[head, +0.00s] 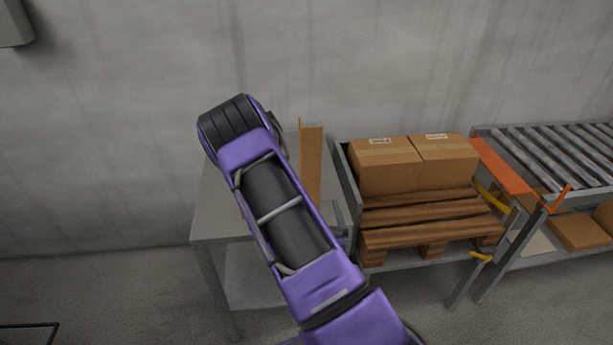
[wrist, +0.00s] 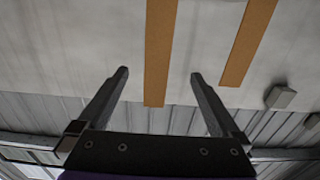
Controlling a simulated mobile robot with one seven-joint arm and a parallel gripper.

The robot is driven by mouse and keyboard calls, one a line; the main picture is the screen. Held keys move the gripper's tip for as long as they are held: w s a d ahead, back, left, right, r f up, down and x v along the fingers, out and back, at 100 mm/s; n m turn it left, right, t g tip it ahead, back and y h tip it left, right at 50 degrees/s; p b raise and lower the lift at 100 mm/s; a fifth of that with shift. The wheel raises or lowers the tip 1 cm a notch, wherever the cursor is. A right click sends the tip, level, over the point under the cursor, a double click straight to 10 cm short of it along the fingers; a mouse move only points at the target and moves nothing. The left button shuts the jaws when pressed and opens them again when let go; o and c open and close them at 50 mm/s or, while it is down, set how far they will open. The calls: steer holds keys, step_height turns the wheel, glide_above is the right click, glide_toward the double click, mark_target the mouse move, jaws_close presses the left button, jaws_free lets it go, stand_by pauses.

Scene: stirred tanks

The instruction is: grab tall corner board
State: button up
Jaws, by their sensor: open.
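A brown upright corner board (head: 311,165) stands on the grey table, partly hidden behind my purple arm in the head view. A thin brown edge shows just to its left, and I cannot tell there whether it is a second board. The wrist view shows two separate brown strips. One strip (wrist: 160,40) lies between the fingers in the picture, and another strip (wrist: 248,42) is to the right. I cannot tell for sure which is the tall one. My gripper (wrist: 160,73) is open, with no visible contact on the strip. My arm hides the gripper in the head view.
The grey table (head: 215,222) stands by the concrete wall. A roller conveyor (head: 555,150) is at the far right. A wall-mounted box (head: 14,22) is at upper left.

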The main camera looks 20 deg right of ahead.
mark_target(311, 173)
steer(key=b+x, duration=0.5)
steer(key=x, duration=0.4)
steer(key=shift+w+b, duration=0.2)
steer(key=shift+b, duration=0.1)
steer(key=shift+d+r+x, duration=0.1)
steer(key=shift+r+x, duration=0.05)
steer(key=shift+x, duration=1.35)
steer(key=shift+d+r+x, duration=0.15)
steer(key=shift+x, duration=1.3)
steer(key=shift+s, duration=0.1)
steer(key=c, duration=1.4)
steer(key=shift+r, duration=0.1)
